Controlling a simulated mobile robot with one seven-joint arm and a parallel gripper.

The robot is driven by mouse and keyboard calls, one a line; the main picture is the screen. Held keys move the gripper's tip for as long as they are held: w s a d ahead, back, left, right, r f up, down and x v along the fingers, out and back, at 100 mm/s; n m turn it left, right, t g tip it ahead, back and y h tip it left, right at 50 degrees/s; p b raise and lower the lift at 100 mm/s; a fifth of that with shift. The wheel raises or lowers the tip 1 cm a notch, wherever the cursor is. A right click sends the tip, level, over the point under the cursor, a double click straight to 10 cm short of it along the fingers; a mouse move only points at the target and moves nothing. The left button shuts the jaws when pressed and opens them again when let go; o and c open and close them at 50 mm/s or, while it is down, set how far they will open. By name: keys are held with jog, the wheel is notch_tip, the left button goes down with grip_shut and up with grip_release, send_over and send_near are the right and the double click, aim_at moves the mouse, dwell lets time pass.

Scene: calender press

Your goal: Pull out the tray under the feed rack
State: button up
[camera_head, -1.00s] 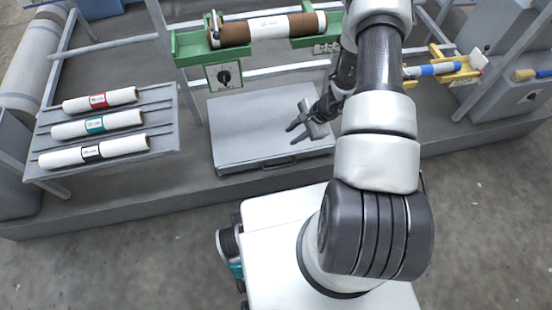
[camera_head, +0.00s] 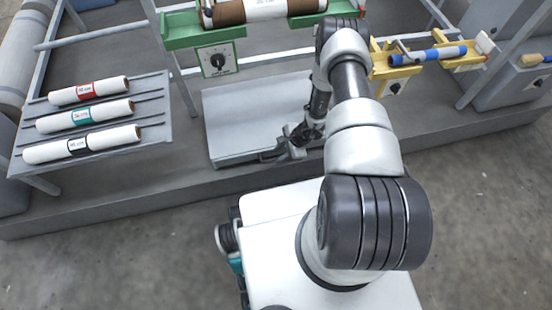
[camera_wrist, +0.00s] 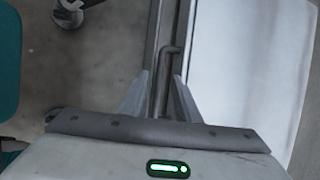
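The flat grey tray (camera_head: 245,112) sits low on the machine's base, below the green roll holder, with its front edge facing me. My gripper (camera_head: 268,154) is down at the middle of that front edge. In the wrist view, the tray's pale top (camera_wrist: 240,60) fills the right side and its dark handle (camera_wrist: 171,55) stands off the front edge. The two fingers of my gripper (camera_wrist: 160,95) are apart, one on each side of the handle's line. A gap shows between them, and I cannot tell whether either touches the handle.
A sloped rack (camera_head: 150,125) with three labelled white rolls stands at left. A green holder (camera_head: 190,40) with a brown-and-white roll is above the tray. A yellow holder (camera_head: 382,70) with a blue roll is at right. Bare floor (camera_head: 130,240) lies in front.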

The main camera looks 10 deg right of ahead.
jog(key=shift+b+x, duration=0.45)
jog(key=shift+x, duration=1.35)
grip_shut()
